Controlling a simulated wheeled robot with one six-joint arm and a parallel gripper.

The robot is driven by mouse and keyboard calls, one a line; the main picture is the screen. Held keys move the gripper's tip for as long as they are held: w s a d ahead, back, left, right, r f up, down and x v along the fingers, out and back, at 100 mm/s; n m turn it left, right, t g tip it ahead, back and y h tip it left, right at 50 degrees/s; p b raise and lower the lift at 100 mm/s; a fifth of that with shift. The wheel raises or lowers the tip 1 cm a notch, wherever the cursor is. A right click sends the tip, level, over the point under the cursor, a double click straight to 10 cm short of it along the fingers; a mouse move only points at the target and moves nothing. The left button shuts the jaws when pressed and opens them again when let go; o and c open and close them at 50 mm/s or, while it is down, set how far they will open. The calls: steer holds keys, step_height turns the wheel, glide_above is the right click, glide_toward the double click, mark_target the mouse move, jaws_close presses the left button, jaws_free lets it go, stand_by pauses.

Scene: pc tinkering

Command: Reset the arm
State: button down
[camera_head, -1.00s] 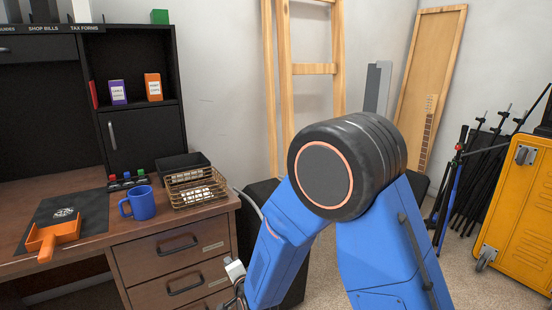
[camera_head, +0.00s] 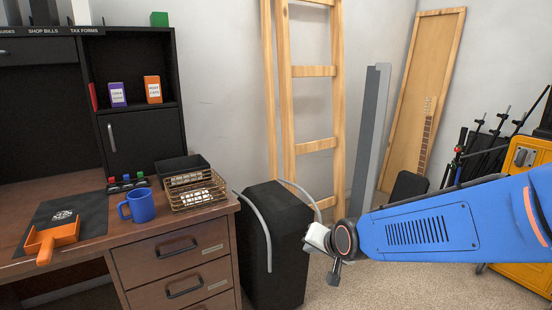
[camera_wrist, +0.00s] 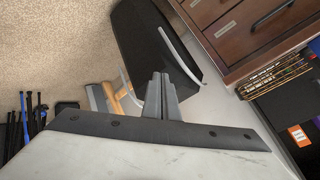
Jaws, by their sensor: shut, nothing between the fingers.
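My gripper (camera_wrist: 160,80) shows in the wrist view with its two grey fingers together and nothing between them. In the head view my blue arm reaches in from the right edge, roughly level, and its wrist end (camera_head: 330,240) hangs in the air right of the black bin (camera_head: 275,245). The fingers are hard to make out there. In the wrist view the black bin (camera_wrist: 145,45) with its pale curved handle lies behind the fingers. I cannot tell the gap between them.
The brown desk (camera_head: 170,235) on the left carries a blue mug (camera_head: 140,206), a wire basket (camera_head: 205,202) and an orange scoop (camera_head: 50,240). A wooden ladder (camera_head: 314,71) and grey panels (camera_head: 368,140) lean on the wall. A yellow case (camera_head: 525,160) stands right, behind my arm.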

steer(key=s+d+r+n+g+h, duration=0.1)
steer(key=s+d+n+g, duration=0.1)
steer(key=s+d, duration=0.7)
steer(key=s+d+r+n+g+h, duration=0.2)
steer(key=s+d, duration=0.7)
steer(key=s, duration=0.8)
steer(key=shift+s+d+r+h, duration=0.25)
steer(key=shift+d+r+h, duration=0.05)
steer(key=shift+d, duration=0.1)
steer(key=shift+a, duration=0.1)
